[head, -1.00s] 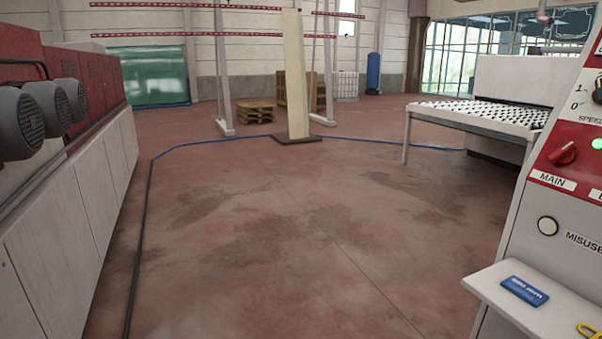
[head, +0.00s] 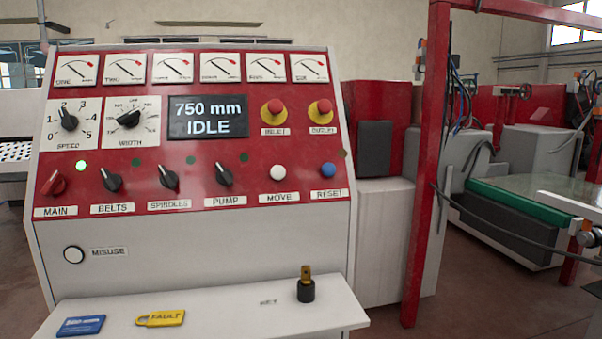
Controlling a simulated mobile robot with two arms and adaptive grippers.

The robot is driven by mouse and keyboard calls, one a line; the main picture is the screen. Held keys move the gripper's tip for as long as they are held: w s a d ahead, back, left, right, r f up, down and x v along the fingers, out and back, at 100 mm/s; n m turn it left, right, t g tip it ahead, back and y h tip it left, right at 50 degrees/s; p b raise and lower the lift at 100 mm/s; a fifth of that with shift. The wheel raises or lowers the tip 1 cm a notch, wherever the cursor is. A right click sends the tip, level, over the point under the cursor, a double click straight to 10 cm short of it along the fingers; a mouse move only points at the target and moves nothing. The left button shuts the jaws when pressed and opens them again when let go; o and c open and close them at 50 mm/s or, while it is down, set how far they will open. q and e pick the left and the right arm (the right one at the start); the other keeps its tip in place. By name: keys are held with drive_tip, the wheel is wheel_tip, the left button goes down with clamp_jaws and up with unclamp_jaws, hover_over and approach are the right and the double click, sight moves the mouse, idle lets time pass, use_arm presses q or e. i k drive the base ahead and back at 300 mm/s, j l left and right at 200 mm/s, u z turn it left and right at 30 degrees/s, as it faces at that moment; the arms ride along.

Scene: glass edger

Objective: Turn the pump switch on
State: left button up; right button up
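The pump switch (head: 223,174) is a black rotary knob on the red control panel (head: 270,190), above the PUMP label (head: 225,201). Its pointer tilts up and to the left, like the belts switch (head: 111,180) and the spindles switch (head: 169,177). The small lamp (head: 244,157) near it is dark. The red main switch (head: 54,184) has a lit green lamp (head: 81,166) near it. The display (head: 208,117) reads "750 mm IDLE". Neither of my grippers is in view.
A shelf (head: 230,318) juts out below the panel, with a blue tag (head: 81,326), a yellow FAULT tag (head: 160,318) and a black-based key (head: 306,285). Red emergency buttons (head: 274,110) sit above the switch row. A red post (head: 424,170) stands right of the console.

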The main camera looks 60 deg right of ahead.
sight(224, 176)
drive_tip(key=z, duration=1.45)
